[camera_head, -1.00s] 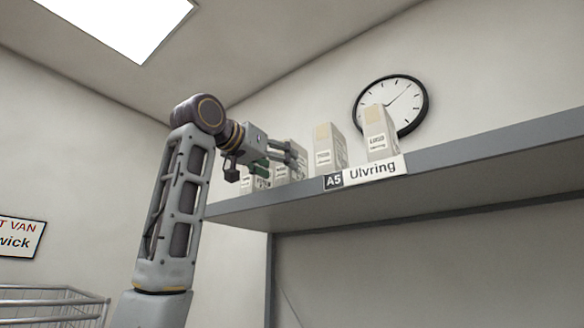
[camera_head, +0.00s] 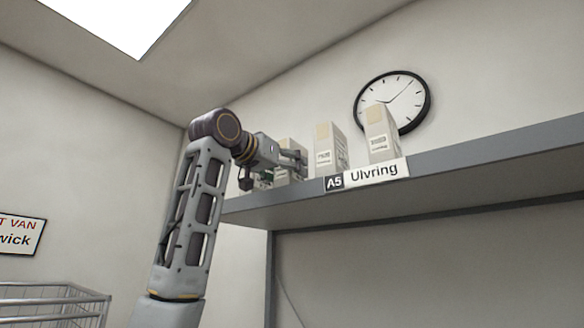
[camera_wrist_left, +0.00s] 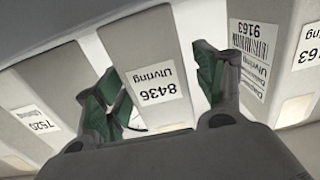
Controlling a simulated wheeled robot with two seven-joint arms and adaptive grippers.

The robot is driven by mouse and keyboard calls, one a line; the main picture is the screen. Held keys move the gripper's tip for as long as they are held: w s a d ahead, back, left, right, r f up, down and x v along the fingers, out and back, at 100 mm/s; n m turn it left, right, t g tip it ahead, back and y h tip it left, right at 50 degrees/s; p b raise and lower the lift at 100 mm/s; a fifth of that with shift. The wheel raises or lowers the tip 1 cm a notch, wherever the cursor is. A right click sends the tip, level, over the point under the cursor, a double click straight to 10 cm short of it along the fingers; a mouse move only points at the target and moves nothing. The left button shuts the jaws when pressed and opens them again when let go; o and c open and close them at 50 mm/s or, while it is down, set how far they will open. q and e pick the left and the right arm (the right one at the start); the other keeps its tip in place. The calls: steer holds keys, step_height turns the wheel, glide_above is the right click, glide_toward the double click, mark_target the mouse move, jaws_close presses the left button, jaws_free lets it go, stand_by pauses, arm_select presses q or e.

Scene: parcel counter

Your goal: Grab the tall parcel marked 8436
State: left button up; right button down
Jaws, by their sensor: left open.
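The parcel marked 8436 (camera_wrist_left: 168,55) is a tall pale grey box. In the left wrist view its label reads upside down, at the centre. My left gripper (camera_wrist_left: 157,85) is open, its green-padded fingers to either side of that parcel, in front of it; I cannot tell whether they touch it. In the head view my left gripper (camera_head: 299,160) is up at the shelf among the parcels, covering part of a parcel (camera_head: 286,146). Which parcel is 8436 cannot be read there. My right gripper is not in view.
A wire cart (camera_head: 60,300) is at lower left.

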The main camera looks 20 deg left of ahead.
mark_target(292, 145)
arm_select(q)
steer(key=shift+p+x, duration=0.4)
steer(key=shift+x, duration=0.85)
steer(key=shift+c, duration=0.3)
steer(key=c, duration=1.3)
steer(key=shift+o, duration=0.2)
steer(key=shift+r, duration=0.1)
steer(key=shift+s+r+p, duration=0.1)
steer(key=shift+r+p, duration=0.55)
steer(key=shift+r, duration=4.25)
